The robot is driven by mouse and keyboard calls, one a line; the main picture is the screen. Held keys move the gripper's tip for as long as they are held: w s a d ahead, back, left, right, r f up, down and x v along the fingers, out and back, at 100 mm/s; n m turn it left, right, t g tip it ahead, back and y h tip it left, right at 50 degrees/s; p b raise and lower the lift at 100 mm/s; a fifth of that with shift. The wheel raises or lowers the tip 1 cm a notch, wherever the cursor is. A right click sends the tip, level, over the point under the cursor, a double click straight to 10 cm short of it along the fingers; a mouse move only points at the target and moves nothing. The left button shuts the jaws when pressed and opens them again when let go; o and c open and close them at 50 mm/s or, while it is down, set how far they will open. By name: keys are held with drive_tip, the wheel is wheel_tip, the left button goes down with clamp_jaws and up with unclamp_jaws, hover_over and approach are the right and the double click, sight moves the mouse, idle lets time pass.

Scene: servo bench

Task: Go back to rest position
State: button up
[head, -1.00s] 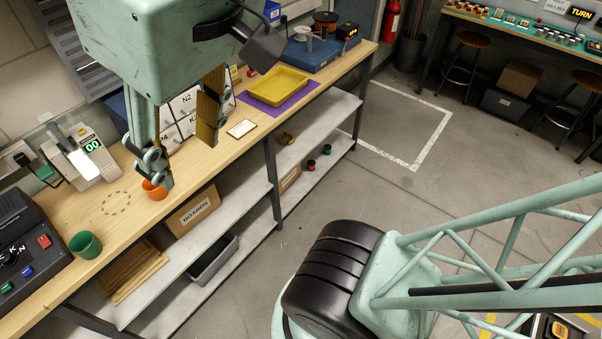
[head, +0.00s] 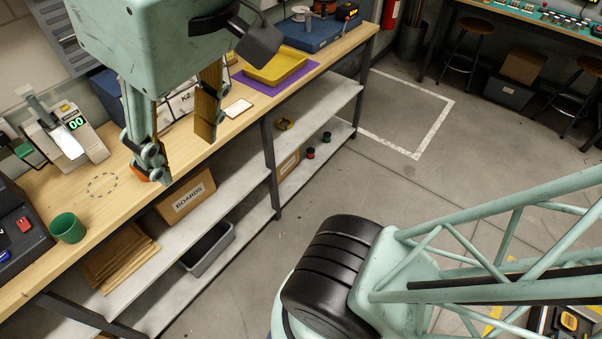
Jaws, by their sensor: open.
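My gripper (head: 180,157) hangs at the upper left of the head view, above the wooden bench (head: 232,122). Its two fingers are spread wide apart, with nothing seen between them. The left finger is teal and jointed; the right one shows a flat brown pad. A small orange cup (head: 139,176) is mostly hidden behind the left fingertip; I cannot tell whether they touch. A green cup (head: 68,228) stands apart on the bench to the left.
A scale reading 00 (head: 68,140) and a dark control box (head: 20,228) stand at the left. A yellow tray (head: 275,68) lies on a purple mat (head: 247,84) farther back. Labelled drawers (head: 183,103) are behind the gripper. Shelves hold a BOARDS box (head: 188,196) and a grey bin (head: 207,249).

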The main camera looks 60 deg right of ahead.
drive_tip(key=shift+s+f+b, duration=0.15)
drive_tip(key=shift+f+b, duration=0.4)
drive_tip(key=shift+f, duration=0.3)
drive_tip(key=shift+s+f+b, duration=0.1)
drive_tip(key=shift+f+b, duration=0.4)
drive_tip(key=shift+f, duration=0.35)
